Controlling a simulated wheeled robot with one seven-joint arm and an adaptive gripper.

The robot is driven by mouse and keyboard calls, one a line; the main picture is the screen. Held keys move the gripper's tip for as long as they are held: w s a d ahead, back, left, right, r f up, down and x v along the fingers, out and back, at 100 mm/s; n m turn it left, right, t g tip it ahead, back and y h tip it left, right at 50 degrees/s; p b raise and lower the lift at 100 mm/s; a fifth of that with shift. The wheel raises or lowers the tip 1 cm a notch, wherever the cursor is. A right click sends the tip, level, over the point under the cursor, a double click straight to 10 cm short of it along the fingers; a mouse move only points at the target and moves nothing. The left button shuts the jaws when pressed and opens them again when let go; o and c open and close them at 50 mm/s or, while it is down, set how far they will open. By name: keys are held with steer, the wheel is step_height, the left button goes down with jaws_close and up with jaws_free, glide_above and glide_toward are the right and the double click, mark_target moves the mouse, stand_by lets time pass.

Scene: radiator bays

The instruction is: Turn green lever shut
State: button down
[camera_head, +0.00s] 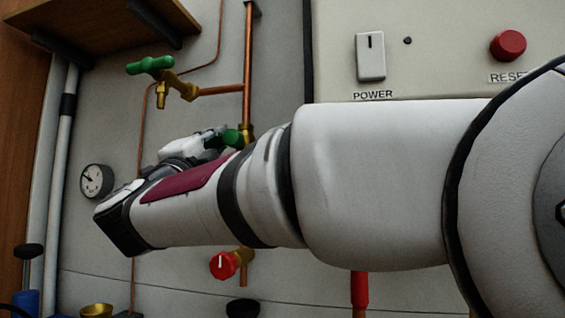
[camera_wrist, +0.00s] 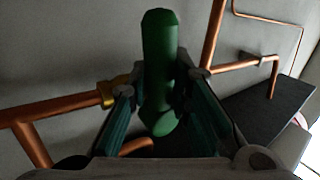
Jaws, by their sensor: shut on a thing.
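The green lever (camera_wrist: 160,45) stands between the two fingers of my gripper (camera_wrist: 161,90) in the wrist view, its rounded end pointing up in the picture. My gripper is shut on it. In the head view the green lever (camera_head: 233,138) shows only in part, beside the copper pipe. My arm and wrist hide the rest of it there. A brass fitting (camera_wrist: 108,94) on a copper pipe shows left of the fingers in the wrist view.
A green-handled brass tap (camera_head: 150,65) is above my gripper. A gauge (camera_head: 96,180) is at left and a red knob (camera_head: 223,265) below. A panel with a power switch (camera_head: 370,57) and red reset button (camera_head: 508,45) lies behind my arm. A wooden shelf (camera_head: 100,20) overhangs at top left.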

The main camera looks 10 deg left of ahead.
steer(key=shift+m+h+b, duration=0.35)
steer(key=shift+m+h, duration=0.45)
steer(key=shift+m, duration=0.2)
steer(key=shift+r+m, duration=0.2)
steer(key=shift+m, duration=0.1)
steer(key=c, duration=1.4)
jaws_free()
steer(key=shift+c, duration=0.2)
steer(key=v, duration=1.2)
steer(key=shift+r, duration=0.15)
